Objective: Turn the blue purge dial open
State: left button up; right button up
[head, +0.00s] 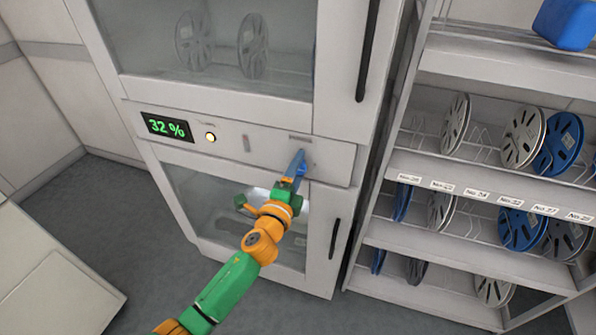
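The blue purge dial (303,169) is on the control strip of the white cabinet, near the strip's right end below a small grey label. It is small and partly hidden by my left gripper (296,165), so its turn angle cannot be read. My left gripper is right at the dial, with its fingers over or beside it. Whether the fingers touch it or are closed on it cannot be made out. My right gripper is not in view.
The strip also has a display (167,127) reading 32 % in green and a lit round lamp (210,137). Glass doors with black handles (335,238) lie above and below. A rack (470,190) of reels stands at the right. Grey floor (125,215) is clear at the left.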

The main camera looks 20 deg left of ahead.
pick_arm(q)
jog(key=shift+f, duration=0.1)
jog(key=shift+s, duration=0.15)
jog(key=s, duration=0.6)
jog(key=shift+s+a, duration=0.15)
jog(key=shift+s, duration=0.25)
